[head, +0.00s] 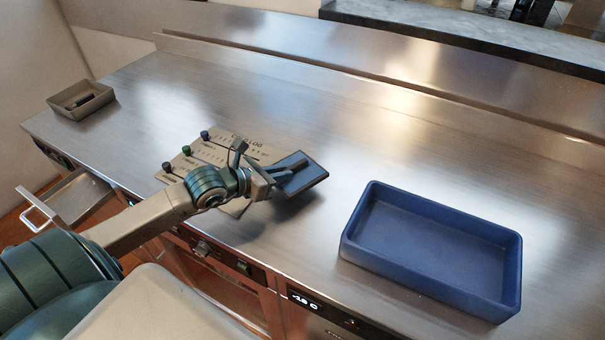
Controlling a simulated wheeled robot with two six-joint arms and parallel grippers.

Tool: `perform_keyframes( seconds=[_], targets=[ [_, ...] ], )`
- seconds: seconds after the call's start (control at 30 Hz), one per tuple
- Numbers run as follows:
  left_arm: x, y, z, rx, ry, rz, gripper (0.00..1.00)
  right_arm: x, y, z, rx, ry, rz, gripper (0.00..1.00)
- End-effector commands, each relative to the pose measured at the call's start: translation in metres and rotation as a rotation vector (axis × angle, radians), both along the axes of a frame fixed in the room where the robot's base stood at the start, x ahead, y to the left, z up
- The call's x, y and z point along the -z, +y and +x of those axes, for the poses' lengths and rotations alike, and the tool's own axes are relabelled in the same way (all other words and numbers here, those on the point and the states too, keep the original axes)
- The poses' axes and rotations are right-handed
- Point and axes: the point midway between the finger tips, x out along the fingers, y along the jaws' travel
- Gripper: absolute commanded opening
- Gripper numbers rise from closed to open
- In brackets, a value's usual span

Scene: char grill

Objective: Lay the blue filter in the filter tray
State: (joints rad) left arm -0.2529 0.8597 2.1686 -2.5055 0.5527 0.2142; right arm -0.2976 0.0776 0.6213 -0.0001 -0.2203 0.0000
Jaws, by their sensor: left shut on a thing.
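My left gripper (276,178) is shut on a flat rectangular panel with a dark rim and a blue-grey face, which looks like the blue filter (312,177). The filter is held tilted above the steel counter, just right of a printed board. A deep blue open tray (431,283) stands on the counter at the right, apart from the filter, and its inside is empty. I cannot tell for sure that it is the filter tray. My right gripper is not in view.
A printed board (196,161) with several coloured knobs lies under my left arm. A small beige tray (94,104) holding a dark thing stands at the far left. An open metal drawer (82,198) juts out at the left. Counter between filter and blue tray is clear.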

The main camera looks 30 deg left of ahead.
Motion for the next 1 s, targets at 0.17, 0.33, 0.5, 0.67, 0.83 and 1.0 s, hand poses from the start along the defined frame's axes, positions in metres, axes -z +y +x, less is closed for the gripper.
perform_keyframes(
  seconds=[0.17, 0.33, 0.5, 0.67, 0.83, 1.0],
  targets=[
    [0.0, -0.006, 0.031, -0.001, -0.004, -0.009, 0.0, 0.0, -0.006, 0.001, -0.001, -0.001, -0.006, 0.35],
    [0.002, -0.01, 0.058, 0.001, -0.003, -0.006, 0.0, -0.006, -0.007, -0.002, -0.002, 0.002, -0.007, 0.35],
    [0.005, -0.011, 0.073, 0.001, -0.002, -0.001, 0.0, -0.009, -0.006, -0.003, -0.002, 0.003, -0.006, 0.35],
    [0.005, -0.014, 0.086, 0.003, -0.001, -0.004, 0.0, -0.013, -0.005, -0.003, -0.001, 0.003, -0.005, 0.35],
    [0.034, -0.013, 0.083, 0.002, 0.003, -0.003, 0.0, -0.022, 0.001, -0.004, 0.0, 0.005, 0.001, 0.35],
    [0.042, -0.013, 0.083, 0.003, -0.001, -0.001, 0.0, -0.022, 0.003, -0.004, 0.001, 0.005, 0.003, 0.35]
  ],
)
